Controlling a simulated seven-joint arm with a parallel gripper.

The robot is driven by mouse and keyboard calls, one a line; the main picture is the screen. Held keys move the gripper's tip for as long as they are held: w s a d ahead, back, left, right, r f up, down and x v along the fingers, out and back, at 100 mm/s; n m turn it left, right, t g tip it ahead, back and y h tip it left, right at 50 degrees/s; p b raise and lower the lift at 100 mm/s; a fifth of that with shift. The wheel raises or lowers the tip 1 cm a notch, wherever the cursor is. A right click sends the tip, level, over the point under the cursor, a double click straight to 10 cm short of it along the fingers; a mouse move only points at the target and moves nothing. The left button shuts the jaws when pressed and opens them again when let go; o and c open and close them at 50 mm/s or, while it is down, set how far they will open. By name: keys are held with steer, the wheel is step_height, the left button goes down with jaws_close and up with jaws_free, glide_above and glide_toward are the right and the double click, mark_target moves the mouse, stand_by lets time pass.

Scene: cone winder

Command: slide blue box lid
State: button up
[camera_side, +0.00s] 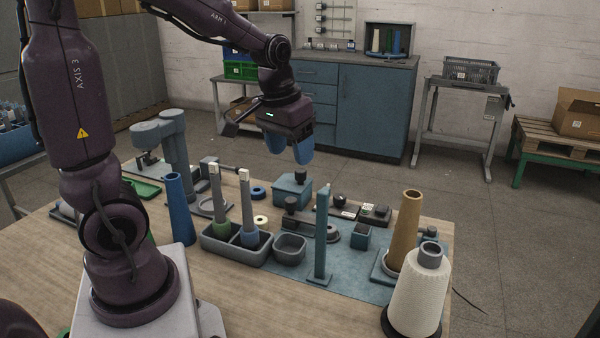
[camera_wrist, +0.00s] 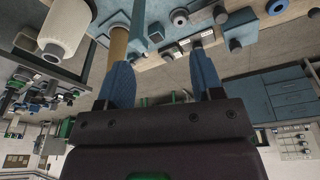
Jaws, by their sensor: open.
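The blue box (camera_side: 291,194) stands on the mat in the side view, with a flat lid and a dark knob (camera_side: 301,175) on top. The lid appears to lie on the box; whether it is shifted cannot be told. What looks like the same box (camera_wrist: 241,24) shows upside down at the top right of the wrist view. My gripper (camera_side: 303,152) is open and empty, with blue fingers pointing down, in the air above the box's height and apart from it. Both fingers (camera_wrist: 160,58) show spread in the wrist view.
A teal post (camera_side: 321,240), a tan cone (camera_side: 407,230) and a white yarn cone (camera_side: 418,292) stand to the right. A grey tray (camera_side: 236,253) with two upright spindles, a blue cone (camera_side: 179,209) and a grey column (camera_side: 177,155) stand left.

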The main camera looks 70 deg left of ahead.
steer(key=w+a+f+n+g+y, duration=0.1)
steer(key=w+a+f+n, duration=0.3)
steer(key=a, duration=0.5)
steer(key=w+a+f+n+y, duration=0.1)
steer(key=w+a+f, duration=0.2)
steer(key=a+f, duration=0.5)
steer(key=n+t+y, duration=0.1)
steer(key=n, duration=0.1)
glide_toward(300, 170)
steer(key=x, duration=1)
steer(key=shift+d+f, duration=0.1)
jaws_close()
steer(key=s+a, duration=0.6)
steer(key=shift+s+a, duration=0.2)
steer(key=shift+s, duration=0.05)
steer(key=shift+c, duration=1.1)
jaws_free()
steer(key=shift+o, duration=1.1)
